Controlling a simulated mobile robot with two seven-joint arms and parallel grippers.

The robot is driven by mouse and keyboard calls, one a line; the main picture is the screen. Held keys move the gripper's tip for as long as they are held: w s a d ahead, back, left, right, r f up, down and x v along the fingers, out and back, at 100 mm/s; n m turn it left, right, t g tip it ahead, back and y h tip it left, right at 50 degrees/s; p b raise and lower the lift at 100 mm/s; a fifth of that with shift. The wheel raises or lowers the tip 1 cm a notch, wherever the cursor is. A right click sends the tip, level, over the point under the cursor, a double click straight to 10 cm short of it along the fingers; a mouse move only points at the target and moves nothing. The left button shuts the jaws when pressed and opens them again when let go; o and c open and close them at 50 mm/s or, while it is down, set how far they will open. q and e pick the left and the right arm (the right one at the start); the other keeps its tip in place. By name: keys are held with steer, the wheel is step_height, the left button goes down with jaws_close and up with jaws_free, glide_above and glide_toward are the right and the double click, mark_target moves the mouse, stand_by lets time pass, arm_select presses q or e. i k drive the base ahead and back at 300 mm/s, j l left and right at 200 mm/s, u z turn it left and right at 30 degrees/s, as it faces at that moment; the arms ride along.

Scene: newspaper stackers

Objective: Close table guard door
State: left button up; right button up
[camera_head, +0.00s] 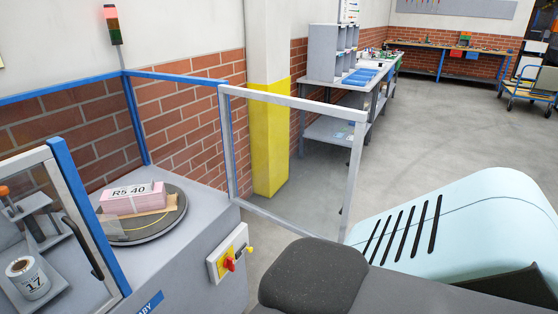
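The table guard door (229,150) is a pale metal frame with a see-through pane. It stands open, swung out past the table's corner, with its hinge side at the end of the blue guard frame (185,77). Its free edge (352,180) points away from the table, over the floor. The grey machine table (190,262) carries a round dark turntable (165,228) with a pink stack of papers labelled "R5 40" (135,197) on it. Neither of my grippers shows in this view.
A yellow-and-white pillar (266,150) stands behind the door. A yellow-red switch (228,262) sits on the table's side. A second framed pane (75,210) is at left. My light-blue body part fills the lower right. Shelving bench (335,85) and open floor (440,130) lie beyond.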

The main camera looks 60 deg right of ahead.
mark_target(360, 117)
steer(key=l, duration=0.5)
steer(key=k+l, duration=0.15)
steer(key=l, duration=0.85)
steer(key=k+l+u, duration=0.1)
steer(key=l, duration=0.4)
steer(key=k+l, duration=0.15)
steer(key=l, duration=0.35)
steer(key=k+l, duration=0.1)
steer(key=l, duration=0.9)
steer(key=k+u, duration=0.05)
